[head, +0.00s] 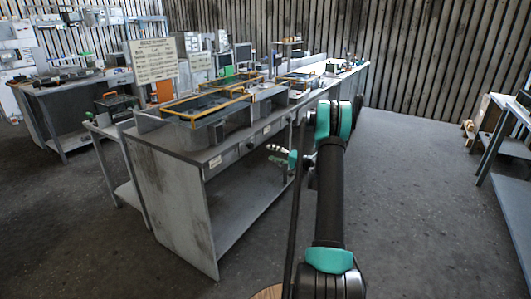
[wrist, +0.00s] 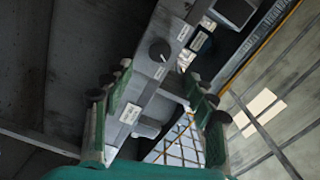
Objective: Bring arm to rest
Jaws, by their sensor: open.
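My arm (head: 330,200) stretches forward from the bottom of the head view, black with teal joints. My gripper (head: 278,154) shows small and partly hidden behind the arm, beside the front of the long grey workbench (head: 200,170). In the wrist view the two green fingers of my gripper (wrist: 158,82) are apart with nothing between them. Beyond them lies a grey panel with a round dark knob (wrist: 160,50) and white labels. I cannot judge the gap between the fingers and the panel.
Yellow-edged trays (head: 207,104) stand on the workbench. Another loaded bench (head: 75,82) stands at the back left, and a table (head: 512,125) at the right edge. The grey floor (head: 410,200) right of my arm is clear. A slatted wall (head: 420,55) closes the back.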

